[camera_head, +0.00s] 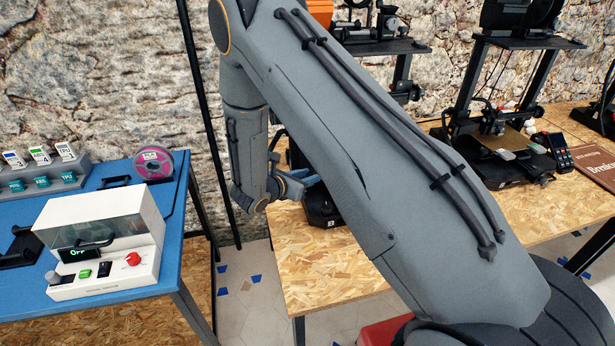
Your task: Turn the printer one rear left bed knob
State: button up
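A black printer stands on the chipboard table behind my arm. Its dark base (322,208) shows left of my upper arm, and its top frame (385,46) shows above it. My arm covers most of its bed. I cannot make out the rear left bed knob. My gripper (296,184) is low at the printer's left side, close to the base. Its fingers are small and partly hidden, so I cannot tell whether they are open or touching anything.
A second black printer (515,165) stands farther right on the chipboard table (310,265), near a brown booklet (598,165). At left, a blue table (185,205) holds a white box with a clear cover (105,240) and a pink spool (153,163). A gap separates the tables.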

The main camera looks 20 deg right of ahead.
jog(key=shift+w+a+f+m+g+h+b, duration=0.15)
jog(key=shift+w+m+g+h+b, duration=0.15)
jog(key=shift+m+g+h+b, duration=0.65)
jog(key=shift+m+g+b, duration=0.65)
jog(key=shift+b, duration=0.4)
jog(key=shift+r, duration=0.2)
jog(key=o, duration=0.8)
jog(key=shift+c, duration=0.2)
jog(key=b+v, duration=0.2)
jog(key=v, duration=0.6)
jog(key=shift+f, duration=0.1)
